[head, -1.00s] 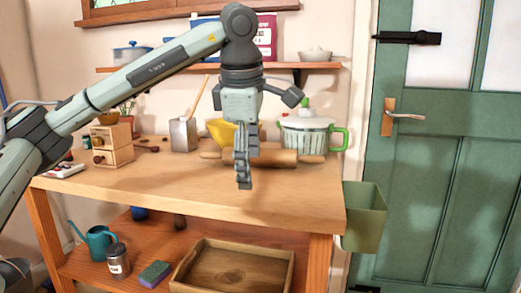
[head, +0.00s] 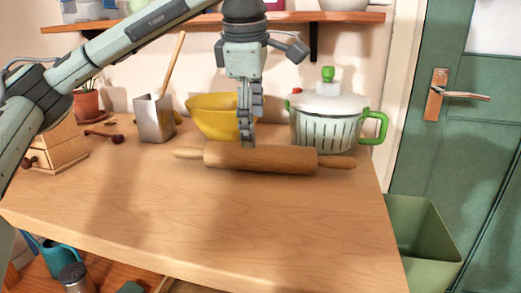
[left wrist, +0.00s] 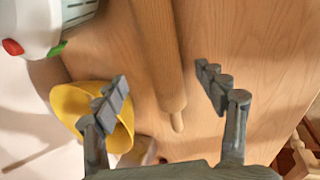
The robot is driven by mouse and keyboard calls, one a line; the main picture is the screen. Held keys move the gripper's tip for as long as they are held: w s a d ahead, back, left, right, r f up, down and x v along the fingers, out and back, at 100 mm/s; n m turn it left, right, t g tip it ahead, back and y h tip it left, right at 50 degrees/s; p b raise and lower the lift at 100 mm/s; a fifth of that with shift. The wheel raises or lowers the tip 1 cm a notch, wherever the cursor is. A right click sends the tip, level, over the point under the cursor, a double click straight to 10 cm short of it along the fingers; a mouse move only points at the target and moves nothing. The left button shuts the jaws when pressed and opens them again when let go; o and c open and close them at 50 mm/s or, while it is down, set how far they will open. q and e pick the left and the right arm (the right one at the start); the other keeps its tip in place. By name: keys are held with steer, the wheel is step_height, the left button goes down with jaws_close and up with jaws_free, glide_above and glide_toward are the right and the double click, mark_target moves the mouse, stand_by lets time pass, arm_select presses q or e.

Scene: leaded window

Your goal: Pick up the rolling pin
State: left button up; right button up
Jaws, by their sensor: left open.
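The wooden rolling pin (head: 262,158) lies crosswise on the wooden table, in front of the yellow bowl and the white pot. My left gripper (head: 246,140) points down at the left part of the pin's barrel in the head view, overlapping it. In the left wrist view, the pin (left wrist: 160,50) runs between the open fingers of my left gripper (left wrist: 165,95), with one handle end toward the palm. I see no finger closed on it. How far the fingertips are above the table is hard to tell. My right gripper is not in view.
Behind the pin stand a yellow bowl (head: 212,118) and a white pot with green handles (head: 328,120). A metal utensil holder (head: 155,118) and a small wooden drawer box (head: 58,150) are to the left. The front of the table (head: 200,225) is clear. A shelf hangs above.

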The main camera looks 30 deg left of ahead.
mark_target(257, 146)
arm_select(q)
steer(key=x, duration=0.7)
steer(key=shift+d+f+p, duration=0.15)
steer(key=shift+f+p, duration=0.1)
steer(key=shift+p, duration=0.1)
steer(key=c, duration=1.6)
steer(key=shift+r, duration=0.1)
jaws_close()
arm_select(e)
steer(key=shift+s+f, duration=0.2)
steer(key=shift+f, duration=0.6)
